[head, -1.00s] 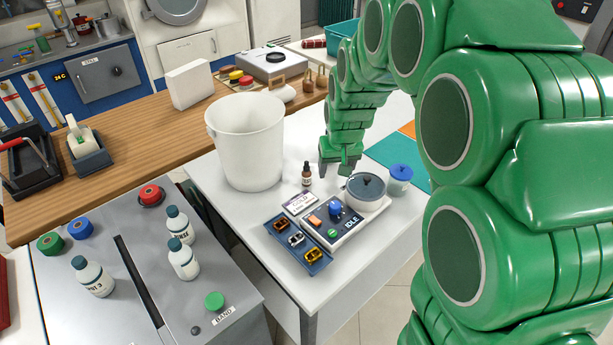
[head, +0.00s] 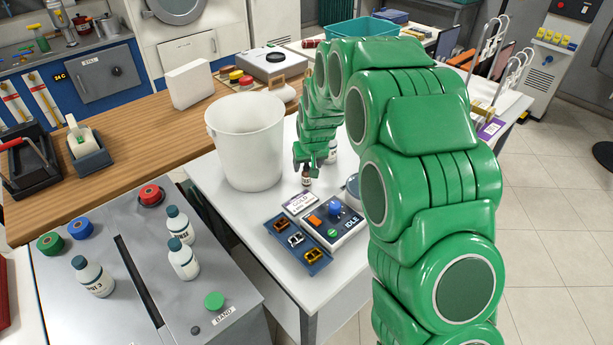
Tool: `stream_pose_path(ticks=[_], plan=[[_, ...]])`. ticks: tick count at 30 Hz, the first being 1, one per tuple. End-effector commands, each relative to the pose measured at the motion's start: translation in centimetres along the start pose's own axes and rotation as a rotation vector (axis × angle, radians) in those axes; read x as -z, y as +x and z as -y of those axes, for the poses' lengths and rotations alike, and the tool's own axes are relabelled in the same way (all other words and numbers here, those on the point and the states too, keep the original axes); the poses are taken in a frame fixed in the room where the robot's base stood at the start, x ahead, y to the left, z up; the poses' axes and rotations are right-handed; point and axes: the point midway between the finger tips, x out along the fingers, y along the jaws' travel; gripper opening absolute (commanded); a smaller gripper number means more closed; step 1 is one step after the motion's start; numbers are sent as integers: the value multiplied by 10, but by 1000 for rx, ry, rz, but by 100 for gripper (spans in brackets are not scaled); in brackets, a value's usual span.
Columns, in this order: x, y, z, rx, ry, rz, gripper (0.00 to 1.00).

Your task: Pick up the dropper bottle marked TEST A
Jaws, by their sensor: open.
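A small brown dropper bottle (head: 307,181) with a pale label stands upright on the white table (head: 228,200), just right of the white bucket. The label's print is too small to read. My gripper (head: 313,167) is open and points down at the bottle's top. The bottle's dark cap is mostly hidden by the gripper, and I cannot tell whether the fingers touch it.
The tall white bucket (head: 245,145) stands close at left of the gripper. A white bottle (head: 332,152) stands behind it. A small sign (head: 300,204), a control panel (head: 333,222) and a blue tray with clips (head: 318,266) lie in front. My arm covers the table's right side.

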Motion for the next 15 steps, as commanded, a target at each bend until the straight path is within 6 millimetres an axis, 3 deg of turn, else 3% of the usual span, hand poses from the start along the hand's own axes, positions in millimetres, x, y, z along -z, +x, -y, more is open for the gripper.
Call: stream_pose_path(ticks=[15], plan=[[2,32,-1,0,0,-3,64]])
